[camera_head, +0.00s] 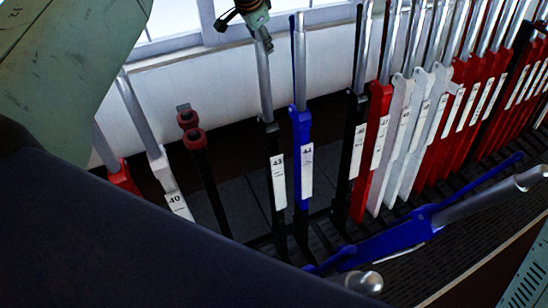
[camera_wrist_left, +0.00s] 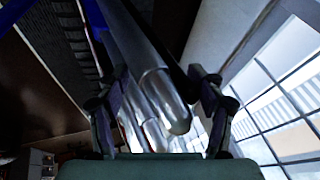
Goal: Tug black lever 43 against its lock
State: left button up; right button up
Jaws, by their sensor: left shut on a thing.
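Black lever 43 (camera_head: 274,150) stands in the row, nearly upright, with a white number plate (camera_head: 278,182) and a silver handle. My left gripper (camera_head: 259,32) is at the top of this handle, at the upper edge of the head view. In the left wrist view its two fingers (camera_wrist_left: 158,92) stand on either side of the silver handle (camera_wrist_left: 150,65), shut on it. The exact finger contact is partly hidden. My right gripper is not in view.
Blue lever 44 (camera_head: 301,150) stands close to the right of lever 43. Black, red and white levers fill the right. A blue lever (camera_head: 390,242) leans far forward. Windows are behind.

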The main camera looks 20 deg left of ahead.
pick_arm(q)
jog(key=shift+s+d+f, duration=0.4)
jog(key=shift+f, duration=0.2)
dwell(0.3)
jog(key=o, duration=1.2)
jog(key=shift+o, duration=0.9)
jog(key=shift+d+r, duration=0.15)
jog(key=shift+d, duration=0.1)
jog(key=shift+a, duration=0.2)
